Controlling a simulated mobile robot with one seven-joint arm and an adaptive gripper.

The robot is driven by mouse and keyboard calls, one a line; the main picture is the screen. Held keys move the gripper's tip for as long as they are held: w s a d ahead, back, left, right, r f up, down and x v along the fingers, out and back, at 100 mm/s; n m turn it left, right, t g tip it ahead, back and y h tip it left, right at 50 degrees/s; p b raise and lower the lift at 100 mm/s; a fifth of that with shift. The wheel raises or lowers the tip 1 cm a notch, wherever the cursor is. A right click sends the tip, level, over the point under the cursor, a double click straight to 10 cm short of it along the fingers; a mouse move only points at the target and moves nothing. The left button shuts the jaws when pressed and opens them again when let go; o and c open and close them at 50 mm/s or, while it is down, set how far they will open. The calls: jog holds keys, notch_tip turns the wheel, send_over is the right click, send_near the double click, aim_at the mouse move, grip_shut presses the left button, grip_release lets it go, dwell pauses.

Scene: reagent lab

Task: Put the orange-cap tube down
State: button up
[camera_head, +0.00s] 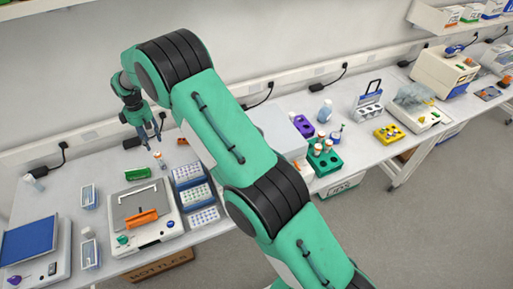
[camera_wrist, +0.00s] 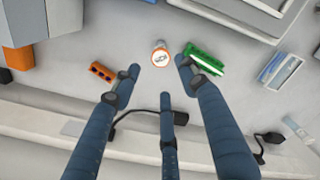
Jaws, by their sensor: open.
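The orange-cap tube (camera_head: 159,160) stands upright on the white bench, behind the balance-like device. In the wrist view its round cap (camera_wrist: 160,57), pale on top with an orange rim, faces the camera, and most of its body is hidden beneath. My gripper (camera_head: 150,138) is just above and behind the tube in the head view. In the wrist view my gripper (camera_wrist: 160,78) has its blue fingers spread wide, with the tube beyond the fingertips. No finger appears to touch it, and the gripper is empty.
A green block (camera_wrist: 203,59) lies close right of the tube in the wrist view, and a small orange block (camera_wrist: 102,70) lies left. The device with an orange bar (camera_head: 141,219) stands in front. Blue-and-white racks (camera_head: 188,176) are to its right. The wall is close behind.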

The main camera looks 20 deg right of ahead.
jog(key=s+d+r+m, duration=0.1)
jog(key=s+d+r, duration=0.15)
jog(key=r, duration=0.35)
jog(key=s+d+r+m+t, duration=0.1)
jog(key=s+d+r, duration=0.1)
jog(key=d+r, duration=0.35)
jog(key=s+d+r+m, duration=0.1)
jog(key=s+d+r, duration=0.15)
jog(key=r, duration=0.55)
jog(key=s+d+r+m+t, duration=0.1)
jog(key=s+d+r, duration=0.3)
jog(key=s+r, duration=0.25)
jog(key=s+d+r+m+t, duration=0.1)
jog(key=s+d+r+m, duration=0.1)
jog(key=s+d+r, duration=0.4)
jog(key=s+d+r+m+t, duration=0.1)
jog(key=s+d+r, duration=0.2)
jog(key=s, duration=0.6)
jog(key=s+d+r+m, duration=0.2)
jog(key=s+d, duration=0.1)
jog(key=s, duration=0.6)
jog(key=s+d+f+m, duration=0.1)
jog(key=s+d, duration=0.1)
jog(key=s, duration=0.6)
jog(key=s+d+f+m+t, duration=0.1)
jog(key=s+f+m, duration=0.1)
jog(key=s, duration=0.6)
jog(key=shift+s+d+t, duration=0.3)
jog(key=shift+s+d, duration=0.05)
jog(key=shift+d, duration=0.05)
